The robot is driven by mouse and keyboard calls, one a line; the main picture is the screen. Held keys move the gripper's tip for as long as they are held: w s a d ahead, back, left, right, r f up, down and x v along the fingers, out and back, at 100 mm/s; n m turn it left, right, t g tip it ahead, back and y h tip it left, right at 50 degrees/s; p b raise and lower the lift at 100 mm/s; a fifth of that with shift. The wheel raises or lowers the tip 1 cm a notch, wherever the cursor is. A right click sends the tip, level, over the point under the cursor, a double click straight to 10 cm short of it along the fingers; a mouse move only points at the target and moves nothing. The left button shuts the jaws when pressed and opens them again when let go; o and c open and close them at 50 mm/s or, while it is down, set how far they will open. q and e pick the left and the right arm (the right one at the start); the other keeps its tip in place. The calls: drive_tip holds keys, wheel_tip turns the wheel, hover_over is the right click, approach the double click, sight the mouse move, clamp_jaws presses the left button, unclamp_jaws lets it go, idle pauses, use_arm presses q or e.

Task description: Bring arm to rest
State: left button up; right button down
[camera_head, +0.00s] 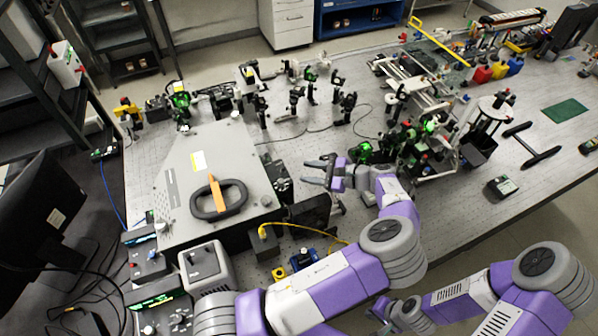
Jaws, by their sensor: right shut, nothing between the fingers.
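My left arm reaches from the bottom edge, bends at its grey elbow over the bench front, and runs up over the bench. Its left gripper (316,172) points left, just right of the large grey box. Its two dark fingers are apart with nothing seen between them. My right arm is bent at the bottom right, in front of the bench. Its right gripper (376,309) is low near the bottom edge, small and partly cut off by the view; it is shut and holds nothing.
A green-lit optics assembly (428,140) stands to the right. A yellow cable (305,230) runs beside my left arm. A monitor (45,215) is far left.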

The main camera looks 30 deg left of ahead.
use_arm(q)
drive_tip(key=shift+d+r, duration=0.2)
drive_tip(key=shift+d, duration=0.25)
drive_tip(key=shift+a, duration=0.1)
drive_tip(key=p+x, duration=0.2)
drive_tip(key=x, duration=0.5)
drive_tip(key=shift+a, duration=0.35)
drive_tip(key=shift+w+d+r+m+h, duration=0.2)
drive_tip(key=shift+d+h, duration=0.1)
drive_tip(key=shift+d, duration=0.15)
drive_tip(key=shift+w+d+r+m+h, duration=0.1)
drive_tip(key=shift+d+r+h, duration=0.15)
drive_tip(key=shift+d, duration=0.25)
drive_tip(key=shift+a+f+p, duration=0.1)
drive_tip(key=shift+a+p, duration=0.05)
drive_tip(key=shift+p, duration=0.15)
